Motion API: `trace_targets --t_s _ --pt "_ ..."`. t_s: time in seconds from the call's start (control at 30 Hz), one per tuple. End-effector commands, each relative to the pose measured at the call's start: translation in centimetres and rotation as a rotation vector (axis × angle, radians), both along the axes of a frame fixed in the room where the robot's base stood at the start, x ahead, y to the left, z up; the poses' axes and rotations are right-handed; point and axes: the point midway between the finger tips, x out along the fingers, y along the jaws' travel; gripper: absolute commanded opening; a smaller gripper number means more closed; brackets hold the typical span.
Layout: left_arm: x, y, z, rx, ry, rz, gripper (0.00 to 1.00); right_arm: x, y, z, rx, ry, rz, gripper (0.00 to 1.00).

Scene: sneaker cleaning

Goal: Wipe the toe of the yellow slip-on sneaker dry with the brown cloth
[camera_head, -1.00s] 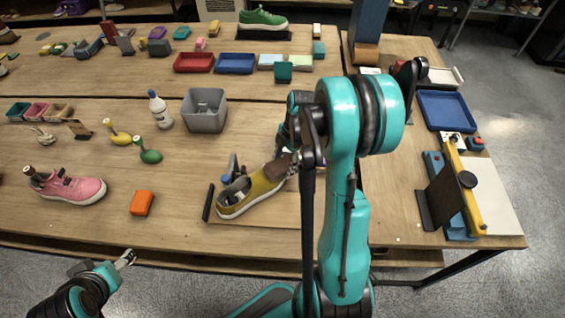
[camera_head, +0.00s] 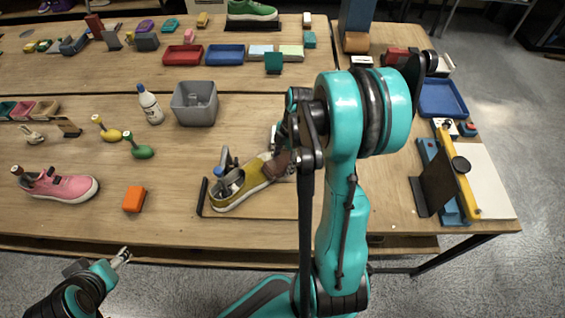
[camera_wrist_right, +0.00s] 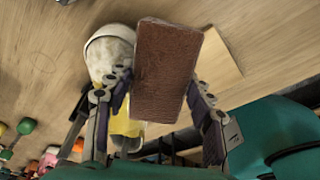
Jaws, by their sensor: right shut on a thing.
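The yellow slip-on sneaker (camera_head: 240,190) lies on a thin wooden board, its heel toward the lower left and its toe toward the upper right. In the right wrist view its pale toe (camera_wrist_right: 108,52) and yellow upper (camera_wrist_right: 122,125) show behind the cloth. My right gripper (camera_head: 284,150) is at the toe end, partly hidden by my arm. It is shut on the brown cloth (camera_wrist_right: 166,75), a folded block between its fingers. The cloth (camera_head: 277,166) overlaps the toe in the head view; contact is unclear. My left gripper (camera_head: 122,257) is off the table's front edge, empty; its opening is unclear.
A pink sneaker (camera_head: 62,186) and an orange block (camera_head: 134,200) lie to the left. A grey bin (camera_head: 194,104) and a white bottle (camera_head: 150,106) stand behind. A dark bar (camera_head: 202,197) is beside the sneaker's heel. A yellow-armed device (camera_head: 459,185) stands at right.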

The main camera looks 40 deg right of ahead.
Motion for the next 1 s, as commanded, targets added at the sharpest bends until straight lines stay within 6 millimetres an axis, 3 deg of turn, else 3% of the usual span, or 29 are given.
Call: trace_targets --t_s 0.33,0.7,1.0 --pt "0.0 0.0 -0.1 0.0 0.0 0.0 0.61 0.4 0.0 -0.1 0.0 0.0 0.001 0.3" --pt "0.0 0.0 -0.5 0.0 0.0 0.0 0.61 3.6 -0.2 0.0 0.0 -0.001 0.001 0.3" --pt "0.0 0.0 -0.6 0.0 0.0 0.0 0.61 4.9 -0.3 0.0 0.001 -0.003 0.002 0.3"
